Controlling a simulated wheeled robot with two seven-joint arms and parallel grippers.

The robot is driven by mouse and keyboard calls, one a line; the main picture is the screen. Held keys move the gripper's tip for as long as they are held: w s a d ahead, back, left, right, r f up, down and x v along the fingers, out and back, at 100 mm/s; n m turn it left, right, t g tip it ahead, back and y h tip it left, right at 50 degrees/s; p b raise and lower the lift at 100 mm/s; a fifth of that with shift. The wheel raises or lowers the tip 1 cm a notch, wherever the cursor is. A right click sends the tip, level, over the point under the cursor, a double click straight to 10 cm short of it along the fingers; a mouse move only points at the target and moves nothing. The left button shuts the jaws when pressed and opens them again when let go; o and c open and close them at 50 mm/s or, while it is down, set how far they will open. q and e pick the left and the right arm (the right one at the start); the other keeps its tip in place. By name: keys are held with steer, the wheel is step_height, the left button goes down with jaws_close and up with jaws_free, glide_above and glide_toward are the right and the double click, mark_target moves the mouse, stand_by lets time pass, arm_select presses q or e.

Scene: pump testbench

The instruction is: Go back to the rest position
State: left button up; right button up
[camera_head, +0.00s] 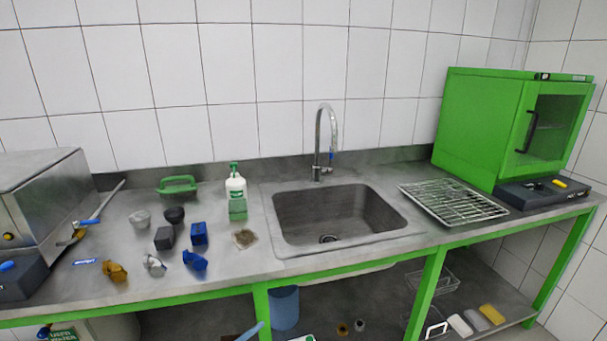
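Neither of my grippers shows in the head view, and no part of my arms is clearly visible. The view takes in a grey workbench (330,258) with a green frame. A steel sink (335,215) with a tall curved tap (320,140) is set into its middle. I cannot tell from this view where my arms are or whether they hold anything.
A green cabinet (482,125) stands at the right beside a wire rack (452,203). A metal box machine (45,205) is at the left. A shelf below holds a blue bucket (284,307).

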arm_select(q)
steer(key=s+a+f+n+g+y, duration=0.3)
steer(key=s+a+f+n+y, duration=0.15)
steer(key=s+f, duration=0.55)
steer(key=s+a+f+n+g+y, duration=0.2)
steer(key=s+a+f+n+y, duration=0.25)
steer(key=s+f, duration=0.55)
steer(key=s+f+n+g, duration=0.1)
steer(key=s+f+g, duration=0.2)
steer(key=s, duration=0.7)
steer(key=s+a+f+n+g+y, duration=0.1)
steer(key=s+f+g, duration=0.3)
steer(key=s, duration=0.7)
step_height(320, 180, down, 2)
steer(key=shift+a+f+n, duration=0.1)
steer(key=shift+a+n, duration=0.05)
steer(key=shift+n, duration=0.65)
